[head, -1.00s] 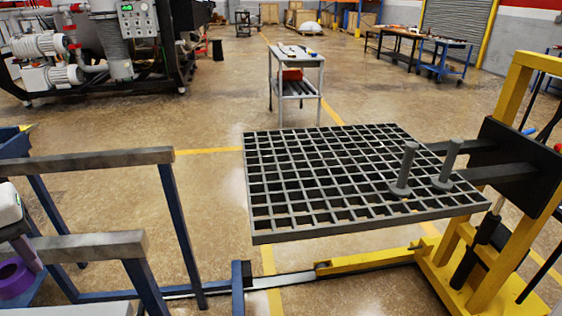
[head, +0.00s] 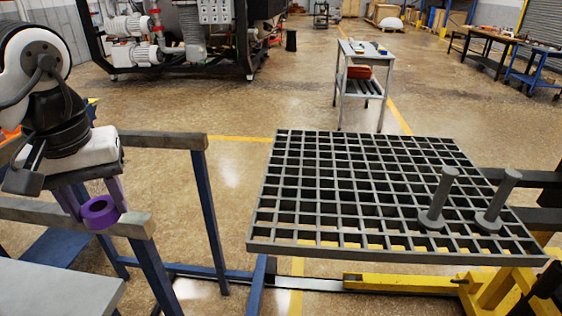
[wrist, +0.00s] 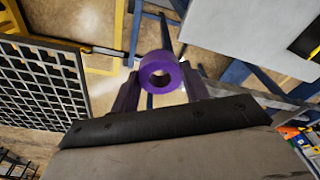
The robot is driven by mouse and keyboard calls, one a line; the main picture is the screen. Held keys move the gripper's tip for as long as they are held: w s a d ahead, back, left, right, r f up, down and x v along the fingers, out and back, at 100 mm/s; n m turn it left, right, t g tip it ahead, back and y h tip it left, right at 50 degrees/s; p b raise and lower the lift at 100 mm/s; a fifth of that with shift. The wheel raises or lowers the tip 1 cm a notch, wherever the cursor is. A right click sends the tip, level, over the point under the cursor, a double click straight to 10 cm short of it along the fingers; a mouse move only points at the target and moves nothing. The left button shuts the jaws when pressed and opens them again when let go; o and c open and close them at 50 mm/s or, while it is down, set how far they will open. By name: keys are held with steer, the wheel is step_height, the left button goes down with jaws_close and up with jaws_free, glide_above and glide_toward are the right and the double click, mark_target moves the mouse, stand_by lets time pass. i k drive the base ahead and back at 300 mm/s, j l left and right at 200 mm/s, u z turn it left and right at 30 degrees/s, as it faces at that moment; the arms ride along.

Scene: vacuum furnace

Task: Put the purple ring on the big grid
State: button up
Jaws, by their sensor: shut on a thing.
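The purple ring (head: 100,212) is held between the two purple fingers of my gripper (head: 93,198) at the left of the head view. The ring also shows in the wrist view (wrist: 160,73), with its hole facing the camera and the fingers on either side. In the head view my gripper is in front of the grey-topped rail frame, left of the big grid. The big grid (head: 350,248) is a flat dark lattice in the middle right. Two grey pegs with round bases, a left one (head: 438,198) and a right one (head: 497,202), stand on its right part.
A grey surface (head: 55,290) lies at the lower left. A yellow lift (head: 400,283) is under the grid. A small cart (head: 362,75) stands behind. The grid's left part is bare.

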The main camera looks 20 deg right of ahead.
mark_target(366, 222)
steer(key=l, duration=2.15)
steer(key=u, duration=0.05)
